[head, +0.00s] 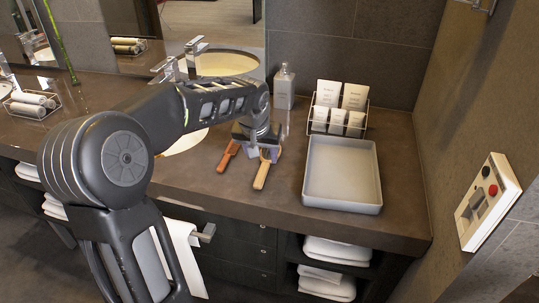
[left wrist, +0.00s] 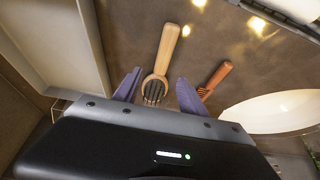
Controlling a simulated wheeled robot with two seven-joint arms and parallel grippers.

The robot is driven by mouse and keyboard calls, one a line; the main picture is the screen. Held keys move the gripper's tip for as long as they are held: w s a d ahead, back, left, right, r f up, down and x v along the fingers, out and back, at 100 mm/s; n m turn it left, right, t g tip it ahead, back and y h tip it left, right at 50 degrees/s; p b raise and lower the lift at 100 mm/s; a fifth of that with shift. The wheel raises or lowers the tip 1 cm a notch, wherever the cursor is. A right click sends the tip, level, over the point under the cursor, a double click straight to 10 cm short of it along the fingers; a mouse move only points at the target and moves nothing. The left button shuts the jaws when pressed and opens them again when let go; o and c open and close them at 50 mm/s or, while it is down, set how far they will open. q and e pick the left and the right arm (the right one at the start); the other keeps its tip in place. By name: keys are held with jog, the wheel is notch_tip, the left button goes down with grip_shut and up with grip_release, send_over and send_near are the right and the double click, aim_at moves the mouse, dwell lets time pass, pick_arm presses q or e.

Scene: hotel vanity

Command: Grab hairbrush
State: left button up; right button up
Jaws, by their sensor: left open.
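The hairbrush (left wrist: 163,62) has a light wooden handle and a round head with dark bristles. In the head view its handle (head: 262,176) points to the front edge of the counter. My left gripper (left wrist: 157,85) is open, with its two purple fingers on either side of the brush head in the left wrist view. I cannot tell whether they touch it. In the head view the left gripper (head: 258,153) hides the brush head. My right gripper is not in view.
A reddish-brown comb (head: 228,157) lies just left of the brush. An empty grey tray (head: 374,179) stands close on the right. A rack of toiletry packets (head: 338,107) and a bottle (head: 284,86) stand behind. The sink (head: 186,138) is at left.

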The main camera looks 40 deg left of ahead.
aim_at(264, 166)
pick_arm(q)
jog(key=shift+x, duration=0.8)
jog(key=shift+p+x, duration=0.65)
jog(key=shift+x, duration=2)
jog(key=shift+a+r, duration=0.1)
jog(key=shift+a, duration=0.05)
grip_shut()
